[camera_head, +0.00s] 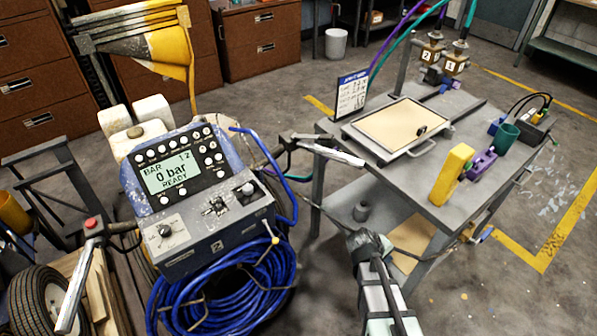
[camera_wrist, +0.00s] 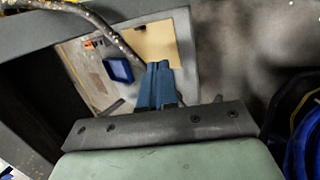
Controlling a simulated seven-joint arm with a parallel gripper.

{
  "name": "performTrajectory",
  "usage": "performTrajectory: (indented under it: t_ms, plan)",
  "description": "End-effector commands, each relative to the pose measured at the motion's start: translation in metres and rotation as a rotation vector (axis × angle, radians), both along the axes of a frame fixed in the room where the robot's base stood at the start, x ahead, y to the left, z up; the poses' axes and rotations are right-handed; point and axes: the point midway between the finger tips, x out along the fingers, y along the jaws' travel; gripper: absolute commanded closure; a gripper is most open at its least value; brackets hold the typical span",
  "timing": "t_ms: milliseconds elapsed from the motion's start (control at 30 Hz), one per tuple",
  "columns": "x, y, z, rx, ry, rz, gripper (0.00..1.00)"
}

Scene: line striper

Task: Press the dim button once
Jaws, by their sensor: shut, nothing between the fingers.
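The line striper's control panel (camera_head: 178,165) is at the left in the head view. Its lit screen (camera_head: 170,174) reads "BAR", "0 bar" and "READY". Several small round buttons sit above, below and right of the screen. Their labels are too small to read, so I cannot tell which is the dim button. My gripper (camera_wrist: 158,68) shows in the wrist view with its blue fingers together and empty. In the head view my arm's end is low in the middle, right of the panel and apart from it. The panel is not recognisable in the wrist view.
A lower box (camera_head: 215,228) with a knob and switches juts out below the panel. A coiled blue hose (camera_head: 215,295) hangs under it. A grey work table (camera_head: 450,200) stands at the right with a tray, a yellow block and cups. Handlebars flank the panel.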

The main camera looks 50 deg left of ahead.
Motion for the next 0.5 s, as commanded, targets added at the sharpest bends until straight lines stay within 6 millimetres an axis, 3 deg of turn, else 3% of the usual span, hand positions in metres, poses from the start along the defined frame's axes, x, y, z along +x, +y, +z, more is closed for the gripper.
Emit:
performTrajectory:
  t_ms: [100, 500]
  plan:
    - [-0.012, 0.042, 0.022, 0.008, -0.046, 0.079, 1.00]
    - [-0.078, 0.161, 0.089, 0.044, -0.183, 0.295, 1.00]
